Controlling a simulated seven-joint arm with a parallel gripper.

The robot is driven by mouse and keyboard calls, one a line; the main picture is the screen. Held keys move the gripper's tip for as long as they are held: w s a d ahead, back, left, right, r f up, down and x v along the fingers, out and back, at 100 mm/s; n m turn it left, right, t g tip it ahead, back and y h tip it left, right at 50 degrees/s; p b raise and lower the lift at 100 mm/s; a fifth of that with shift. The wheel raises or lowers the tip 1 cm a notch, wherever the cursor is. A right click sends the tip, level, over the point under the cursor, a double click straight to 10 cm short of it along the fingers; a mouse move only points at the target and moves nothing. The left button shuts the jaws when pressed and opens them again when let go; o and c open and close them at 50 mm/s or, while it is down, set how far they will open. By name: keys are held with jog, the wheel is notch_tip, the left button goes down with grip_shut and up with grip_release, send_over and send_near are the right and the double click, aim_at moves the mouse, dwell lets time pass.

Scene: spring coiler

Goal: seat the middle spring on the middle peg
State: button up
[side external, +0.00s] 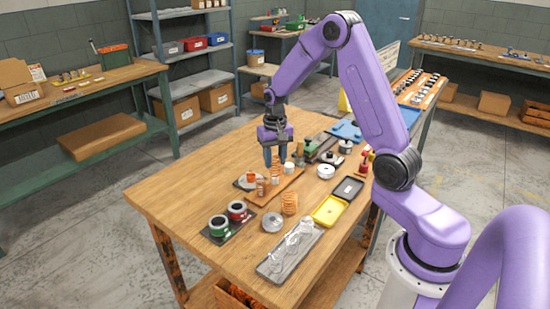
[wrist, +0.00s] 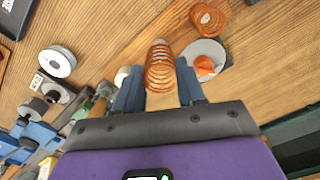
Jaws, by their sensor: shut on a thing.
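My gripper (side external: 271,162) is over the orange-brown board (side external: 291,182) on the wooden bench, with its blue fingers pointing down. In the wrist view my gripper (wrist: 158,84) has its fingers on either side of a copper coil spring (wrist: 159,70), shut on it. The spring points away from the wrist camera; a small pale tip shows at its far end. I cannot tell whether a peg is inside it. Another copper spring (side external: 289,203) stands upright at the front of the board. A further coil (side external: 261,187) stands on the board's left part. The middle peg is not clearly visible.
A grey disc with an orange piece (wrist: 205,60) lies close right of the held spring. Bare wood lies left.

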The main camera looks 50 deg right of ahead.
aim_at(275, 167)
jog(key=shift+f, duration=1.8)
dwell(1.3)
dwell(0.3)
jog(key=o, duration=1.2)
jog(key=shift+r, duration=5.65)
